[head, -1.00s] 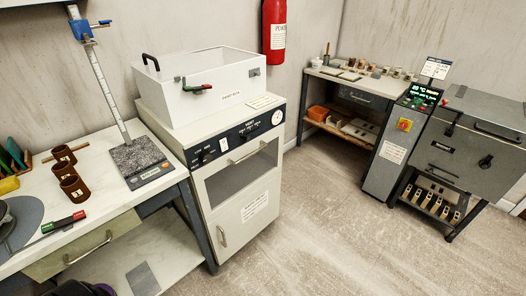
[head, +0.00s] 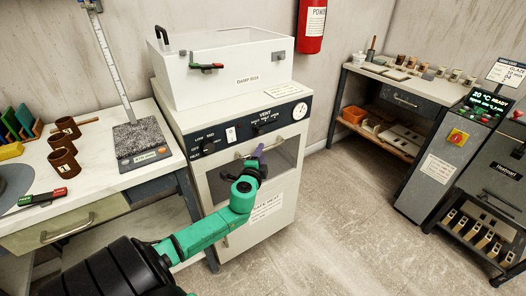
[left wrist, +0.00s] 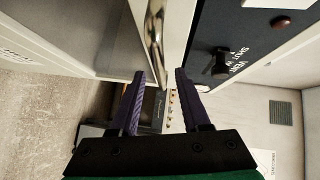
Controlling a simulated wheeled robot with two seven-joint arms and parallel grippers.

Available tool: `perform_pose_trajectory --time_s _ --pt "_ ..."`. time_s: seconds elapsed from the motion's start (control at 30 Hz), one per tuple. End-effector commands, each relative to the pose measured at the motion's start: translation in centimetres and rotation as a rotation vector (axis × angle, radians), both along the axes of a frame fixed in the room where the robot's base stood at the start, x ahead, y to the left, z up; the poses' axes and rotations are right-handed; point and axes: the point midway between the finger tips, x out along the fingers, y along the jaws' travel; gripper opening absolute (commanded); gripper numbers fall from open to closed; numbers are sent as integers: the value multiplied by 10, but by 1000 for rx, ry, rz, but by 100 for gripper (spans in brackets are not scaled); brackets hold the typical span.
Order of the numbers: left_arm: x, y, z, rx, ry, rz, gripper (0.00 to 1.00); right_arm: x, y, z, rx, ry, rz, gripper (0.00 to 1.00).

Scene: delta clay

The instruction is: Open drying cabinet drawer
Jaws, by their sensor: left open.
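The drying cabinet (head: 180,118) is a white unit with a dark control panel (head: 262,126) and a round gauge. Below the panel is a drawer front with a dark window (head: 222,185) and a horizontal metal handle, largely hidden behind my gripper. The drawer looks shut. My left gripper (head: 258,152) reaches up in front of the handle. In the left wrist view its purple fingers (left wrist: 160,77) are open and empty. The shiny handle (left wrist: 155,32) lies just beyond the fingertips, roughly in line with the gap between them. My right gripper is out of view.
A white damp box (head: 225,80) stands on the cabinet. At left is a bench (head: 100,165) with a scale (head: 143,150), brown cups and a drawer. At right stand a shelf table (head: 400,85) and a grey kiln controller (head: 450,150). The floor (head: 330,220) between is clear.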

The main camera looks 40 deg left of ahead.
Motion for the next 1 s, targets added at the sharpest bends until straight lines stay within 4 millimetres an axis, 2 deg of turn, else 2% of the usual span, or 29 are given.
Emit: perform_pose_trajectory --time_s 0.1,0.2,0.47,0.5,0.6,1.0 --pt "20 11 -4 1 -2 1 47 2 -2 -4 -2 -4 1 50" --pt "28 15 -5 0 -1 0 47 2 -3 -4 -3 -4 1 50" --pt "30 16 -5 0 1 0 47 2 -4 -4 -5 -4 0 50" --pt "29 16 -5 0 1 0 32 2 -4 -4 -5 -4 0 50" --pt "29 15 -5 0 1 0 0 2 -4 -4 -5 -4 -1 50" --pt "29 15 -5 0 1 0 0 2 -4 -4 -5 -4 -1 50"
